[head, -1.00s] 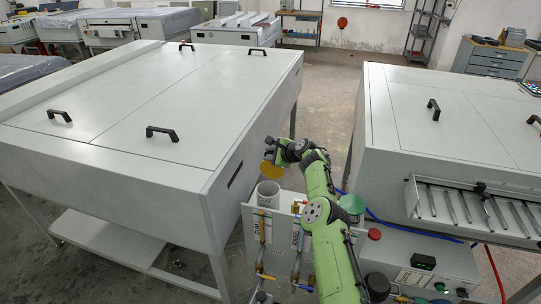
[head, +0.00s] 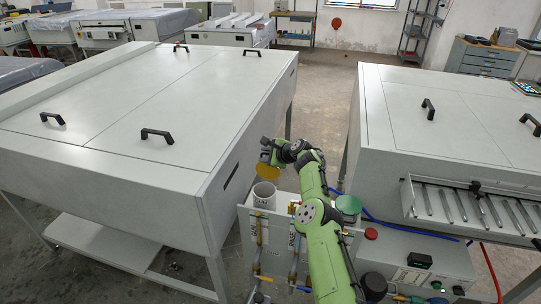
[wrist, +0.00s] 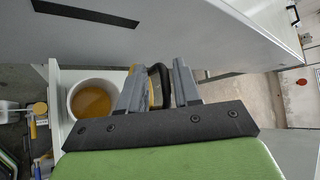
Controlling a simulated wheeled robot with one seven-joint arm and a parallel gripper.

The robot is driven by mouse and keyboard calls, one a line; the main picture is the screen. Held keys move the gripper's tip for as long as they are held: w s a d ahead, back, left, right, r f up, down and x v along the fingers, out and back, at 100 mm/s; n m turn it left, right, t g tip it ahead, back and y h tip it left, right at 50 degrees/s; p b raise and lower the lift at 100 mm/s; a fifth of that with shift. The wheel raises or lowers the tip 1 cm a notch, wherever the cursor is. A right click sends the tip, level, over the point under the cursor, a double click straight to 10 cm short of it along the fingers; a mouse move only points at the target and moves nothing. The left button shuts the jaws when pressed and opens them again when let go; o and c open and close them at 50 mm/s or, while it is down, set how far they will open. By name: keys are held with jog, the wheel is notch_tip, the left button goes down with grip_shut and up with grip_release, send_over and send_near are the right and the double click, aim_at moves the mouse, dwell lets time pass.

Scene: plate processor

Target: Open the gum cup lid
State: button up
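The gum cup (head: 264,197) is a white cup on the left of the grey unit between the two large machines. In the wrist view the cup (wrist: 72,104) is uncovered, with amber liquid inside. The gum cup lid (head: 267,172) is a yellow disc, tilted on edge above the cup and apart from it. My gripper (head: 267,150) is at the lid's upper edge. In the wrist view my gripper (wrist: 160,68) has its fingers on either side of the lid's black looped handle (wrist: 157,73), and a sliver of yellow lid shows behind one finger.
A large grey machine (head: 120,110) stands close at left and another (head: 450,115) at right. On the unit, a green lid (head: 348,205) and red cap (head: 371,234) sit right of my arm. Hoses and valves (head: 259,232) hang on its front.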

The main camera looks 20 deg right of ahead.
jog(key=b+v, duration=1.5)
jog(key=b, duration=0.5)
jog(key=shift+s+r, duration=0.2)
jog(key=shift+s, duration=0.15)
